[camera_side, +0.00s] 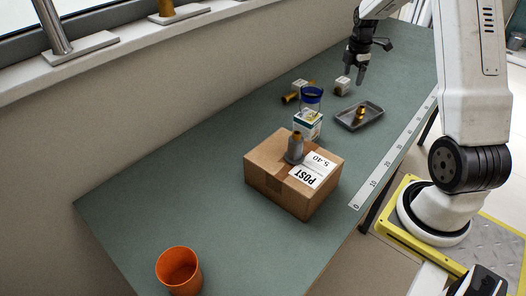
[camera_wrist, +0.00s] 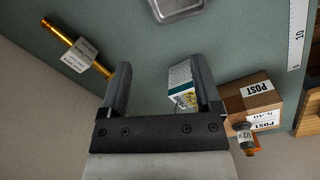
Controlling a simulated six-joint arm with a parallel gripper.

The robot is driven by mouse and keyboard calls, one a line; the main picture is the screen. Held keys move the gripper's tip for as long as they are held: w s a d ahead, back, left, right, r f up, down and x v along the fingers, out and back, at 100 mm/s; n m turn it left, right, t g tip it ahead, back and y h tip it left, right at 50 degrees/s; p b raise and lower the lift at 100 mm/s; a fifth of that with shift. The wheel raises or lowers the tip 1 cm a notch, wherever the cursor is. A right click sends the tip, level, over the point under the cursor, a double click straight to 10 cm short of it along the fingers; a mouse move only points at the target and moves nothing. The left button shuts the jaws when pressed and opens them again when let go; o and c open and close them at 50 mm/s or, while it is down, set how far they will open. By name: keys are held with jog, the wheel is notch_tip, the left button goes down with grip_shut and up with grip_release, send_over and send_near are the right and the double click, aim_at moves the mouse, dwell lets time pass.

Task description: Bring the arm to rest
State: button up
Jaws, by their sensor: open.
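My gripper (camera_side: 355,78) hangs over the far part of the green workbench (camera_side: 200,190), clear of the surface. In the wrist view a brass rod (camera_wrist: 62,34) with a white tag lies left of the fingers. A white-and-green carton (camera_wrist: 181,84) shows beside the right finger, partly hidden by it.
A grey tray (camera_side: 345,121) holds a brass fitting (camera_side: 361,114). An orange cup (camera_side: 178,268) stands at the near end.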

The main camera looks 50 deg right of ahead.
jog(key=a+r+m+t, duration=0.1)
jog(key=a+m, duration=0.4)
jog(key=a, duration=0.6)
jog(key=s+a+r+m+t, duration=0.1)
jog(key=a+r+m, duration=0.1)
jog(key=a+m, duration=0.4)
jog(key=a+r+m+t, duration=0.2)
jog(key=a+m, duration=0.3)
jog(key=a, duration=1.2)
jog(key=shift+s+a+m, duration=0.1)
jog(key=shift+s+m, duration=0.2)
jog(key=shift+s, duration=0.1)
jog(key=shift+s+a+f, duration=0.35)
jog(key=shift+s+f, duration=0.05)
jog(key=shift+s, duration=0.15)
jog(key=shift+s+a+f, duration=0.3)
jog(key=shift+s+f, duration=0.1)
jog(key=shift+s, duration=0.1)
jog(key=shift+s+d+f+n+g+y, duration=0.1)
jog(key=shift+s+d+f+n+g, duration=0.15)
jog(key=shift+s+f+n, duration=0.5)
jog(key=shift+s+d+f+n+g+y, duration=0.15)
jog(key=shift+s+f+n+g, duration=0.25)
jog(key=shift+f+n, duration=0.3)
jog(key=shift+s+d+f+n+g+y, duration=0.1)
jog(key=shift+s+d+f+n+g, duration=0.15)
jog(key=shift+s+f+n, duration=0.5)
jog(key=shift+w+f, duration=0.15)
